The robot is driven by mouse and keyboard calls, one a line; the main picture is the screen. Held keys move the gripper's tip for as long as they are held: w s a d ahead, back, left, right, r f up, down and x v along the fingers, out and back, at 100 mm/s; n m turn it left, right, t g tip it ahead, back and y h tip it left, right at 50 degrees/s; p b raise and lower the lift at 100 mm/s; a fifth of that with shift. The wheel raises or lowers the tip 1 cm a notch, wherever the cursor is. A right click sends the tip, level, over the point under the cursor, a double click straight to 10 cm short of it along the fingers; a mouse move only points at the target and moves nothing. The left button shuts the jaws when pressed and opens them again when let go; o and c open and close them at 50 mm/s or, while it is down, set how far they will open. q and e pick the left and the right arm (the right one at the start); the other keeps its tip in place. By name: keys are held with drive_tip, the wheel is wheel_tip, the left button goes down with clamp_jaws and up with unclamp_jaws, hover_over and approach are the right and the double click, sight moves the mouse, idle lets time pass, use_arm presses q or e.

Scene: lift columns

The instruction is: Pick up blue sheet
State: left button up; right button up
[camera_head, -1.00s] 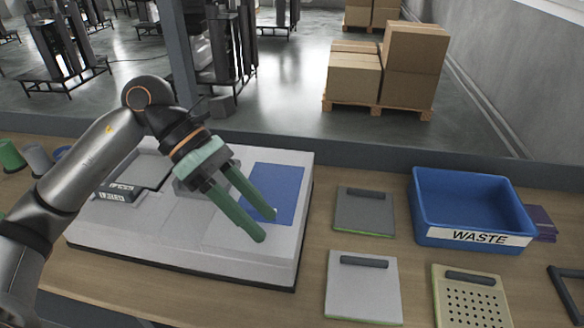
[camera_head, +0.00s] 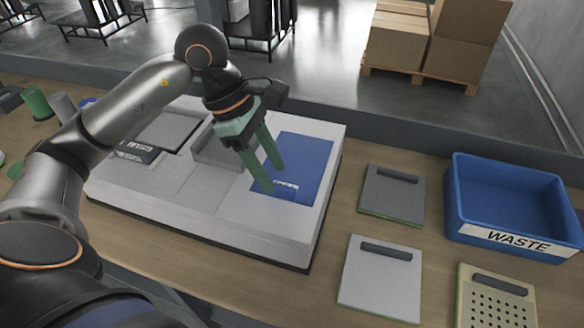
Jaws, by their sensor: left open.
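The blue sheet (camera_head: 306,155) lies flat on the right part of a white, low machine-like box (camera_head: 237,211) on the wooden bench. It has a small patch of white print near its lower middle. My left gripper (camera_head: 273,178) is open, its two green fingers pointing down over the left part of the sheet. The fingers hide some of the sheet's left edge. I cannot tell whether the fingertips touch it. My right gripper does not show.
A blue bin marked WASTE (camera_head: 511,241) stands at the right. A dark grey plate (camera_head: 392,208), a light grey plate (camera_head: 372,284) and a perforated plate (camera_head: 492,304) with handles lie on the bench. Green and grey cylinders (camera_head: 38,104) stand at the far left.

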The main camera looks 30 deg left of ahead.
sight(280, 186)
use_arm(q)
drive_tip(key=x, duration=0.4)
drive_tip(key=shift+w+a+f+p, duration=0.1)
drive_tip(key=shift+w+f+p, duration=0.2)
drive_tip(key=shift+f, duration=0.15)
clamp_jaws()
idle(1.0)
